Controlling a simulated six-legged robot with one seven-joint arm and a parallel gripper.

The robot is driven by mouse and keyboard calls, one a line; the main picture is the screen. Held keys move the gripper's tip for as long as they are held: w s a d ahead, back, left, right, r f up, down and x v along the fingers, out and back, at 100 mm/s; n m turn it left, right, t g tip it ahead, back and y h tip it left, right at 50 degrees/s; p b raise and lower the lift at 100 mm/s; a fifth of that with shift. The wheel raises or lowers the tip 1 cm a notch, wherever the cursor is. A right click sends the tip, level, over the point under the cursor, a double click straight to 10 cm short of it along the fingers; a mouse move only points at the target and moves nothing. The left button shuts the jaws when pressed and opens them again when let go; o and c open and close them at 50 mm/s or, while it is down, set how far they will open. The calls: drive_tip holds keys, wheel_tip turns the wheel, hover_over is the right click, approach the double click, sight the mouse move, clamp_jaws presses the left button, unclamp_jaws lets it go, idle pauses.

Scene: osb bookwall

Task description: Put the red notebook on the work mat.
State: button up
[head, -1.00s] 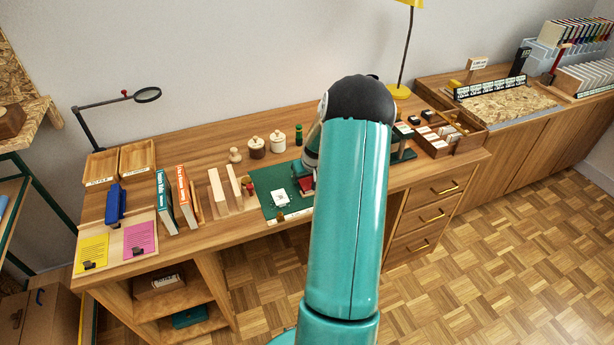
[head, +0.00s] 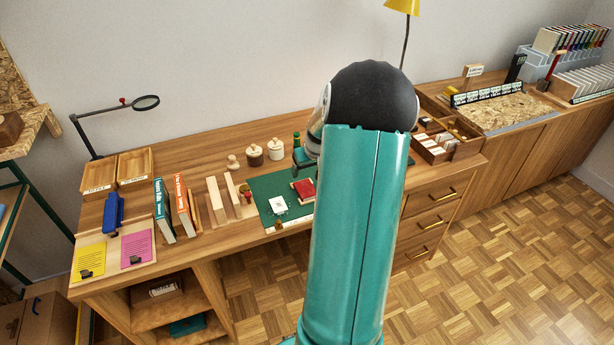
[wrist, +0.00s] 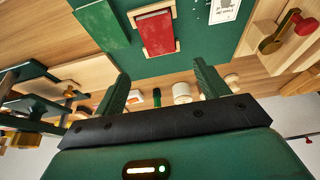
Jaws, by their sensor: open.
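In the head view my gripper (head: 304,156) is above and behind the notebook, partly hidden by my arm. My arm also hides the mat's right side.
The white card (head: 278,206) lies on the mat. Wooden blocks (head: 222,195) and upright books (head: 172,208) stand to the left. A compartment tray (head: 440,140) is to the right. A green flat item (wrist: 100,22) lies beside the notebook.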

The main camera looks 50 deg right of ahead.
drive_tip(key=shift+v, duration=1.05)
drive_tip(key=w+a+r+n, duration=0.1)
drive_tip(key=a+r, duration=0.4)
drive_tip(key=a, duration=0.4)
drive_tip(key=w+a+r+n, duration=0.1)
drive_tip(key=a+r, duration=0.4)
drive_tip(key=a, duration=0.4)
drive_tip(key=w+a+r+n, duration=0.1)
drive_tip(key=a+r+n, duration=0.1)
drive_tip(key=a+r, duration=0.5)
drive_tip(key=s+a+r+n+y, duration=0.1)
drive_tip(key=s+a, duration=0.5)
drive_tip(key=a, duration=0.4)
drive_tip(key=s+a+r+n+t+y, duration=0.1)
drive_tip(key=s+a, duration=0.6)
drive_tip(key=a, duration=0.4)
drive_tip(key=shift+a+t, duration=0.2)
drive_tip(key=shift+t, duration=0.1)
drive_tip(key=shift+d, duration=0.15)
